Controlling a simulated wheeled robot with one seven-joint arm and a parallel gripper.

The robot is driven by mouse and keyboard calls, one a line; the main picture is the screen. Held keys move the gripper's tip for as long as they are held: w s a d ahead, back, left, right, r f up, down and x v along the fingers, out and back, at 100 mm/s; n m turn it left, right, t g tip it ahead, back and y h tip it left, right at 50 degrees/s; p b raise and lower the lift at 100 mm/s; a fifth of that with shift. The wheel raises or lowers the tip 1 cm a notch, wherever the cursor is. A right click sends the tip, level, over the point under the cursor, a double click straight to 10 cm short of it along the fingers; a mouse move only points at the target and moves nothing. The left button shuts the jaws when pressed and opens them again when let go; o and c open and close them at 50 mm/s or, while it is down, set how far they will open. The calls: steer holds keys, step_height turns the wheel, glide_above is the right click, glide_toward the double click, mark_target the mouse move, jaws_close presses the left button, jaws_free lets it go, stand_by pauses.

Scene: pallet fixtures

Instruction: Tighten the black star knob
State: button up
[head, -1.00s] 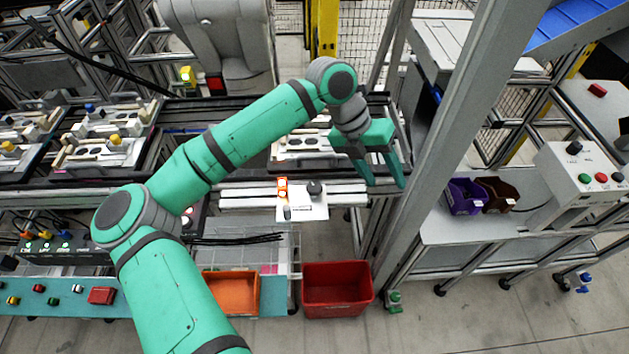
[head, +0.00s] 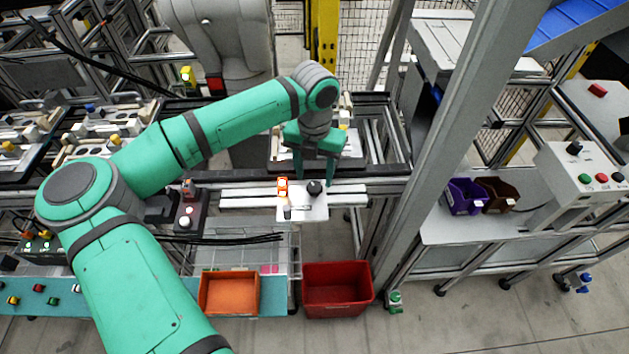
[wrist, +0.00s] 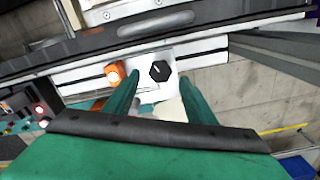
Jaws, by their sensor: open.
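The black star knob (head: 315,187) sits on a white plate (head: 313,211) fixed to the pale rail in the head view. In the wrist view the knob (wrist: 160,71) is a dark, many-sided disc with a light mark on its top. My gripper (head: 315,180) is open, its two green fingers pointing down near the knob. In the wrist view the fingers of my gripper (wrist: 157,85) stand apart on either side of the knob's position, with nothing between them that I can see being held. I cannot tell whether either finger touches the knob.
A red bin (head: 337,311) and an orange bin (head: 230,315) sit below. A dark conveyor edge (head: 370,171) runs behind the plate, and a grey post (head: 455,150) rises to the right.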

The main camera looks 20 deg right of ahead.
mark_target(314, 186)
steer(key=shift+f, duration=1.85)
steer(key=shift+c, duration=0.5)
steer(key=c, duration=0.9)
steer(key=shift+c, duration=0.2)
